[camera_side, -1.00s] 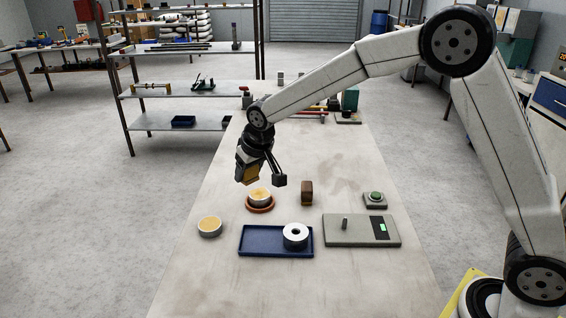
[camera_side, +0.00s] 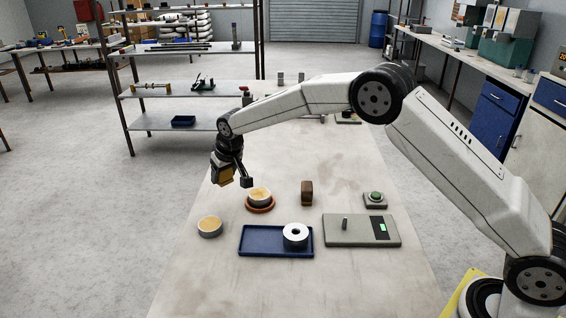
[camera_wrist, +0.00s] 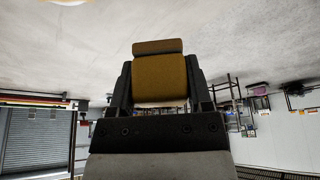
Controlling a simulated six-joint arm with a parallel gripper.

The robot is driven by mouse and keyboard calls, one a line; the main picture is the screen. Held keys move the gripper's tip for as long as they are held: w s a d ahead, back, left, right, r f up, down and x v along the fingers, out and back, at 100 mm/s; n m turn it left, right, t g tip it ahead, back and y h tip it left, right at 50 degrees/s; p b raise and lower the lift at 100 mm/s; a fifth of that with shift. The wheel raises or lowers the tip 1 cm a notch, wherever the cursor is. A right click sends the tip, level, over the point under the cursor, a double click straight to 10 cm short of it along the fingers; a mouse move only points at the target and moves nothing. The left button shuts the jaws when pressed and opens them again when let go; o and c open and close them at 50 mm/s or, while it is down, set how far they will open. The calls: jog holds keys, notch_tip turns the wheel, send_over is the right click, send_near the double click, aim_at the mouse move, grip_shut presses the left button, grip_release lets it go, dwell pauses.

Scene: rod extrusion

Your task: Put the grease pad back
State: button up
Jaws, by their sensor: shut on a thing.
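The grease pad, an amber block with a brown strip along one end, is between the jaws of my gripper (camera_wrist: 160,104). The pad fills the middle of the wrist view (camera_wrist: 158,77) and also shows in the side view (camera_side: 226,175). My gripper is shut on it and holds it above the table's left edge, behind the round tins. One tin (camera_side: 209,229) with tan filling stands at the left. Another tin (camera_side: 259,196) sits on a reddish-brown round base (camera_side: 260,209).
A blue tray (camera_side: 262,243) carries a white ring (camera_side: 295,234). To its right are a grey plate with a peg and green display (camera_side: 350,231) and a green button box (camera_side: 375,200). A brown block (camera_side: 307,193) stands behind the tray. The table's front is clear.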

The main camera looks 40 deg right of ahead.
send_over(216, 198)
jog(key=s, duration=0.2)
jog(key=shift+w+d+f, duration=0.1)
jog(key=shift+f, duration=2)
jog(key=shift+w+f, duration=0.1)
jog(key=shift+f, duration=1.65)
jog(key=shift+f, duration=0.1)
jog(key=o, duration=1.1)
